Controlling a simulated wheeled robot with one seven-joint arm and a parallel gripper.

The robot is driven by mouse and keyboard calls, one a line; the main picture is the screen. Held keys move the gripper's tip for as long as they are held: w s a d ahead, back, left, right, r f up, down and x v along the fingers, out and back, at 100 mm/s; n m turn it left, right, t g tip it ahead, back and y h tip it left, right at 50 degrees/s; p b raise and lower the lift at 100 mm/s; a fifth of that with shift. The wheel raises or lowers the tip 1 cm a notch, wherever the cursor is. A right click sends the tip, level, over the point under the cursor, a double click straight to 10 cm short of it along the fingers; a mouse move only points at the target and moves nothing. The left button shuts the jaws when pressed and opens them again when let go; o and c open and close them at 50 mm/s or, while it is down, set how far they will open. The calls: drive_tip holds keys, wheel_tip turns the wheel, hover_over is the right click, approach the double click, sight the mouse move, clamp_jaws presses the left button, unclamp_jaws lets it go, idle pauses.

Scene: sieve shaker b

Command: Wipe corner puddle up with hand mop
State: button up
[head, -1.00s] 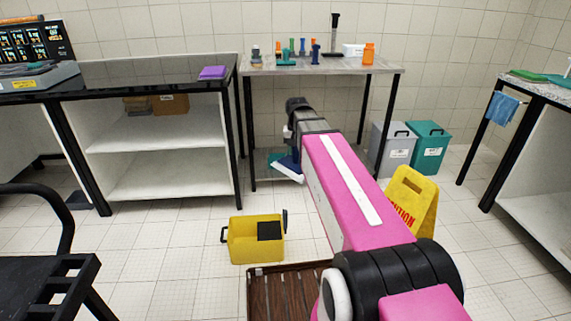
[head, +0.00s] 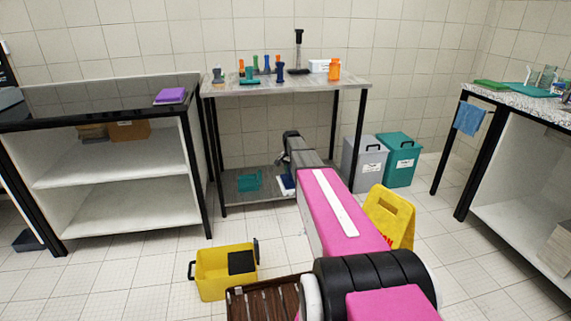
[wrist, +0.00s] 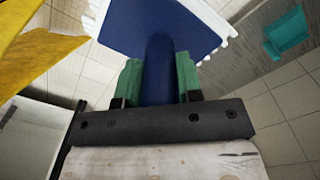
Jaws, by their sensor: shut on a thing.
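My gripper (wrist: 158,80) has green fingers shut on the blue handle of the hand mop (wrist: 150,22). The mop has a flat blue head with a white fringe, seen at the top of the wrist view. In the head view, a small blue and white part of the mop (head: 286,184) shows at the front of the metal table's lower shelf; my arm hides most of my gripper there. I cannot tell whether the mop touches a surface. I cannot make out the puddle in either view.
A teal item (head: 249,182) lies on the lower shelf (head: 240,196), left of the mop. A yellow caution sign (head: 396,214) stands right of my arm. Grey (head: 362,163) and teal bins (head: 400,162) stand behind it. A yellow bucket (head: 212,274) is on the floor at left.

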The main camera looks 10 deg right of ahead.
drive_tip(key=w+d+f+m, duration=0.2)
drive_tip(key=w+d+f, duration=0.2)
drive_tip(key=f, duration=0.5)
drive_tip(key=w+d+f+m, duration=0.3)
drive_tip(key=w+d+f, duration=0.2)
drive_tip(key=f, duration=0.5)
drive_tip(key=w+d+f+m, duration=0.1)
drive_tip(key=d+f, duration=0.3)
drive_tip(key=f, duration=1)
drive_tip(key=w+d+f+m, duration=0.1)
drive_tip(key=d+f+m, duration=0.2)
drive_tip(key=f, duration=1)
drive_tip(key=shift+w+d+f+m, duration=0.3)
drive_tip(key=shift+w+d+f, duration=0.1)
drive_tip(key=shift+d, duration=0.1)
drive_tip(key=shift+f, duration=0.95)
drive_tip(key=shift+a+r, duration=0.1)
drive_tip(key=shift+a, duration=1.95)
drive_tip(key=shift+w+a, duration=0.15)
drive_tip(key=shift+a, duration=2.05)
